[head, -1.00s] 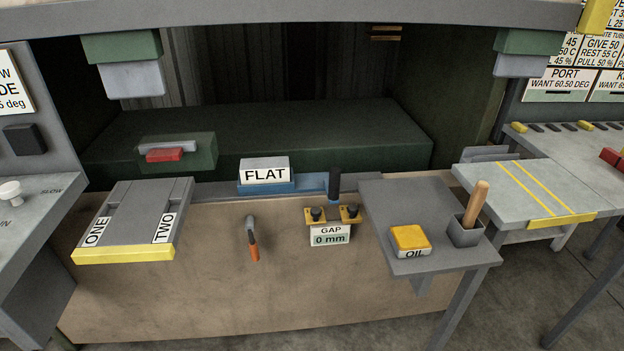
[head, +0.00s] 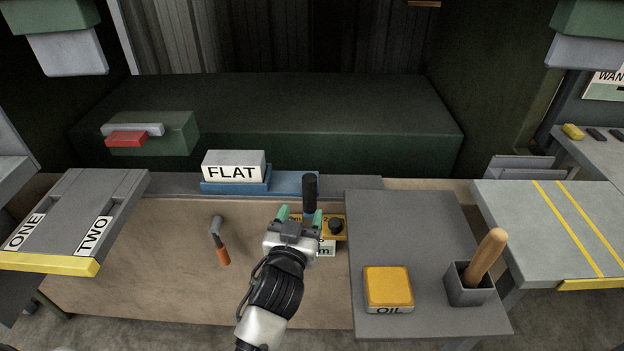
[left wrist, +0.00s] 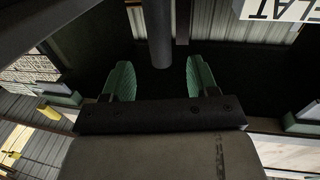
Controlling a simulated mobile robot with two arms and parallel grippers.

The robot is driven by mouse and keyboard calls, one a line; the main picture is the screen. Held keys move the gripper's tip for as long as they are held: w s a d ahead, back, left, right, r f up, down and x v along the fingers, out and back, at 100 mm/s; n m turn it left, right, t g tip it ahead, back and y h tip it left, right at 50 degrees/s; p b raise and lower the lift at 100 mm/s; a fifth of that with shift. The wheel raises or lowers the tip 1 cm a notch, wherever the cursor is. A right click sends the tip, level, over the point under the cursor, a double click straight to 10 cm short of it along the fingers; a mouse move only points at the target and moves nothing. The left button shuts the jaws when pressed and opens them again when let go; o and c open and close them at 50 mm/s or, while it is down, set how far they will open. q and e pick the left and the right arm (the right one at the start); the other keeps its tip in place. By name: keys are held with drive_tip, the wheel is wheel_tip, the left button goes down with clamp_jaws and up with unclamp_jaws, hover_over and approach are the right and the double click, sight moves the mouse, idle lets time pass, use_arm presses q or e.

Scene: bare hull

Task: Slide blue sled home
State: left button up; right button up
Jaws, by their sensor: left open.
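The blue sled (head: 290,184) lies on a grey rail behind the bench front. It carries a white block marked FLAT (head: 233,166) at its left and an upright dark handle (head: 310,190) at its right. My left gripper (head: 300,214) is open, with green fingertips just in front of the handle in the head view. In the left wrist view the dark handle (left wrist: 160,35) stands between and beyond the two green fingers (left wrist: 157,80), with gaps on both sides. The FLAT block shows in that view's top right corner. My right gripper is not in view.
A grey side table at right holds a yellow OIL pad (head: 388,288) and a cup with a wooden handle (head: 470,284). A ONE/TWO tray (head: 68,225) is at left.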

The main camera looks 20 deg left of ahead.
sight(308, 196)
use_arm(q)
drive_tip(key=w, duration=0.4)
drive_tip(key=shift+w+a+r+p, duration=0.1)
drive_tip(key=shift+w+a+p, duration=0.15)
drive_tip(key=shift+w+p, duration=0.15)
drive_tip(key=w, duration=0.4)
drive_tip(key=shift+a, duration=0.1)
drive_tip(key=shift+w, duration=0.5)
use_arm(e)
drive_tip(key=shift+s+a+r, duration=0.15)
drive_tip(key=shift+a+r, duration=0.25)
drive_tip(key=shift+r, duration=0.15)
use_arm(q)
drive_tip(key=shift+c, duration=0.8)
drive_tip(key=shift+a, duration=0.1)
clamp_jaws()
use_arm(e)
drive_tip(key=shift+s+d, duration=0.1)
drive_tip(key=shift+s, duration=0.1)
